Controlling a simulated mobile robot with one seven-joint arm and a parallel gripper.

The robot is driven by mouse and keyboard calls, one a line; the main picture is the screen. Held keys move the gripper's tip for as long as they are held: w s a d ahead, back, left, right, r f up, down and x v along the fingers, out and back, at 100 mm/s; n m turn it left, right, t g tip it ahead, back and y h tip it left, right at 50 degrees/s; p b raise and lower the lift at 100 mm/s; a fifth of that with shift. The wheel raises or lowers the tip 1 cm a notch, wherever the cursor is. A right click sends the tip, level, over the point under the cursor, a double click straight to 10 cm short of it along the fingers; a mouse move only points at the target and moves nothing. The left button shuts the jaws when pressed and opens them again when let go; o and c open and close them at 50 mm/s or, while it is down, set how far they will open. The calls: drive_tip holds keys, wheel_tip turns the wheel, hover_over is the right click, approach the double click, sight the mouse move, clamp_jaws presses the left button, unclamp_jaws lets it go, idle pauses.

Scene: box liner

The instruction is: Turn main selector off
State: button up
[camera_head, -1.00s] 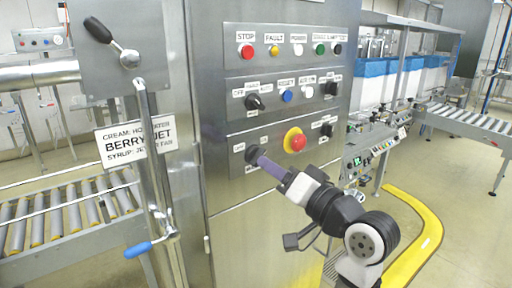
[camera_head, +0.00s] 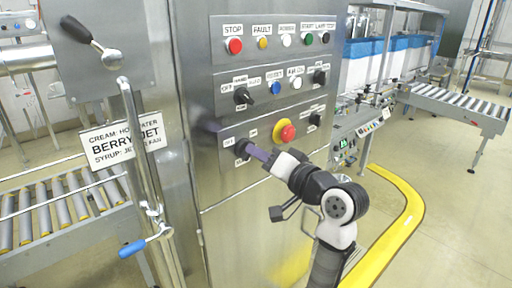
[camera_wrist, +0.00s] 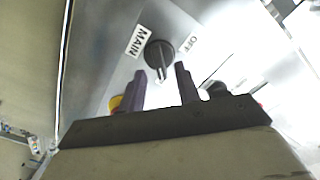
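The main selector (camera_head: 241,148) is a black rotary knob at the lower left of the steel cabinet's panel, partly covered by my gripper in the head view. In the wrist view the knob (camera_wrist: 158,52) sits beside the MAIN label (camera_wrist: 139,41), with the OFF label (camera_wrist: 189,43) to its right. Its handle, with a pale line, points down the picture toward the space between my fingers. My gripper (camera_wrist: 161,72) is open, its two purple fingers on either side of the handle's end. It also shows at the knob in the head view (camera_head: 252,150). Finger contact cannot be told.
A red emergency button (camera_head: 287,133) on a yellow base is just right of the selector. Another black knob (camera_head: 242,96) is above it. A metal lever with a blue handle (camera_head: 132,249) stands left of the cabinet. A yellow floor guard (camera_head: 398,236) curves at the right.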

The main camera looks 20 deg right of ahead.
drive_tip(key=shift+x, duration=1.05)
clamp_jaws()
